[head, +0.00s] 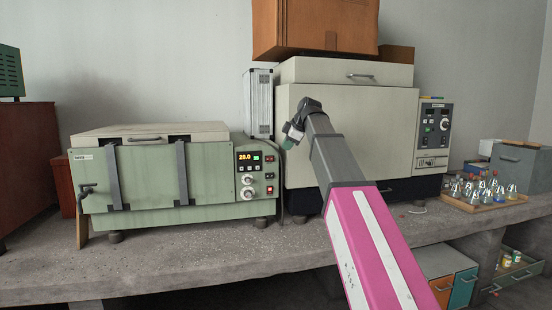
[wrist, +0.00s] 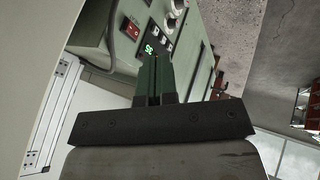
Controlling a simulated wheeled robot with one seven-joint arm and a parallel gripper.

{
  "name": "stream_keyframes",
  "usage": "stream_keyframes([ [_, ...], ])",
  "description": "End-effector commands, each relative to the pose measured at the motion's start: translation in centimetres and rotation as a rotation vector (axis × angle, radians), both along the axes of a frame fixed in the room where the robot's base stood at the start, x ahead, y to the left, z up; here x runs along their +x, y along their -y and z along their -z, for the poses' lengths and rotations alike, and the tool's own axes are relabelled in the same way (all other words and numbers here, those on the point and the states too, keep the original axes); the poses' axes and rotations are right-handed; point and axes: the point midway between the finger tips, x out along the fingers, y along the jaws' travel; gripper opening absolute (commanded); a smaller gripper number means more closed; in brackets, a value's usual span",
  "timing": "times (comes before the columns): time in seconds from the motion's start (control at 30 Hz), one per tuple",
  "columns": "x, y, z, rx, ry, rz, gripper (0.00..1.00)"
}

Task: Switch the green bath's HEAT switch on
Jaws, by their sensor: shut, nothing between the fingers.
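The green bath (head: 155,175) stands on the left part of the bench, with its lid down. Its control panel (head: 256,172) is on the right of its front, with a lit orange display reading 20.0, a small green light, knobs and switches. A red switch (head: 269,190) is low on the panel's right side. The wrist view shows the panel tilted, with a red switch (wrist: 130,27) and lit green characters. Switch labels are too small to read. My gripper (head: 287,143) is shut and empty, in front and right of the panel's upper edge. Its fingertips (wrist: 153,60) overlap the panel in the wrist view.
A large cream oven (head: 345,130) stands right of the bath, with its own panel (head: 434,128). A grey vented box (head: 258,103) stands behind the gap between them. A tray of small flasks (head: 482,204) is at the right. The bench front (head: 180,262) is clear.

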Motion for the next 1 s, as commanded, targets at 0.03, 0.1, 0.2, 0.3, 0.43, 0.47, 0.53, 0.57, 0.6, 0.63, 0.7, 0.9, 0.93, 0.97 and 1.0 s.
stream_keyframes([
  [0.03, 0.0, -0.2, -0.6, -0.001, 0.009, -0.011, 0.00],
  [0.1, 0.0, -0.2, -1.1, -0.003, 0.016, -0.021, 0.00],
  [0.2, -0.1, -0.3, -1.3, -0.003, 0.018, -0.026, 0.00],
  [0.3, -0.1, -0.3, -1.2, -0.003, 0.018, -0.025, 0.00],
  [0.43, 0.0, -0.3, -1.2, -0.004, 0.018, -0.024, 0.00],
  [0.47, 0.0, -0.3, -1.2, -0.003, 0.017, -0.024, 0.00],
  [0.53, 0.0, -0.4, -1.0, -0.003, 0.017, -0.024, 0.00],
  [0.57, 0.1, -0.4, -0.8, -0.003, 0.017, -0.024, 0.00],
  [0.6, 0.3, -0.6, -0.6, -0.003, 0.016, -0.024, 0.00],
  [0.63, 0.4, -0.7, -0.3, -0.003, 0.016, -0.024, 0.00],
  [0.7, 0.8, -1.1, 0.4, -0.003, 0.016, -0.023, 0.00],
  [0.9, 2.2, -2.7, 3.3, -0.003, 0.015, -0.024, 0.00],
  [0.93, 2.5, -3.0, 3.8, -0.004, 0.016, -0.025, 0.00],
  [0.97, 2.7, -3.3, 4.2, -0.004, 0.015, -0.023, 0.00],
  [1.0, 3.0, -3.6, 4.8, -0.004, 0.015, -0.023, 0.00],
])
